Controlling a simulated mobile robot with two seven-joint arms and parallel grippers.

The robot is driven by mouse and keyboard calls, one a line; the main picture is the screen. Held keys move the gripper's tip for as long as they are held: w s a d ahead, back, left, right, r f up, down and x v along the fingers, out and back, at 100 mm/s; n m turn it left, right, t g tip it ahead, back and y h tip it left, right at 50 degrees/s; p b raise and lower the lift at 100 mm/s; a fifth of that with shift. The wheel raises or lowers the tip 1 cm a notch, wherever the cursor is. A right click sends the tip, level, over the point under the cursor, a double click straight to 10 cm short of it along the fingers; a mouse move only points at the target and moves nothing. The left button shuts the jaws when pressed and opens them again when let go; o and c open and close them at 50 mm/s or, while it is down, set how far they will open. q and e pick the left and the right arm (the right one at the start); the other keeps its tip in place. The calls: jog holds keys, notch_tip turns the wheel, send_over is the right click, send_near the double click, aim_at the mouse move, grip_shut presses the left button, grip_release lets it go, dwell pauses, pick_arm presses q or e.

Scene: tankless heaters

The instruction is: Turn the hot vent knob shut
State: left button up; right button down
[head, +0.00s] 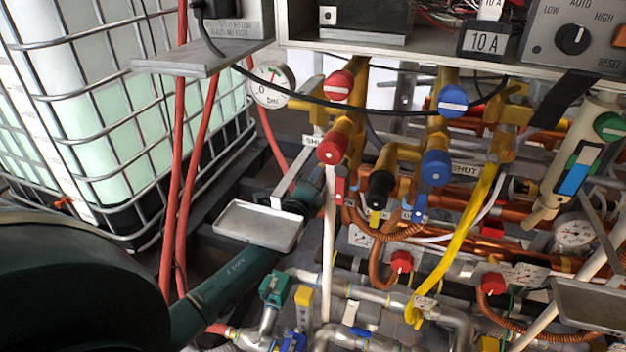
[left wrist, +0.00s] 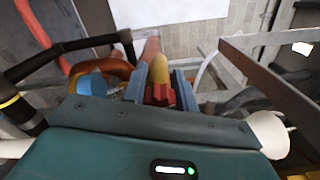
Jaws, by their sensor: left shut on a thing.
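My left arm comes in from the left in the head view, and its gripper (head: 318,188) is at the small red knob (head: 339,188) below the large round red knob (head: 331,149). In the left wrist view the two blue-grey fingers of my left gripper (left wrist: 160,88) stand on either side of the small red knob (left wrist: 159,96) and are shut on it. A yellow part shows just behind it. The fingertips are small and partly hidden in the head view. A label reading SHUT (head: 313,140) is beside the large red knob.
Another red knob (head: 338,85), blue knobs (head: 453,100) and a black-handled valve (head: 381,188) crowd the brass pipes. A pressure gauge (head: 270,86) hangs upper left. A metal tray (head: 259,226) and red hoses (head: 180,150) are close to my left arm.

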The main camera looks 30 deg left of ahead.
pick_arm(q)
jog(key=shift+m, duration=1.6)
jog(key=o, duration=0.7)
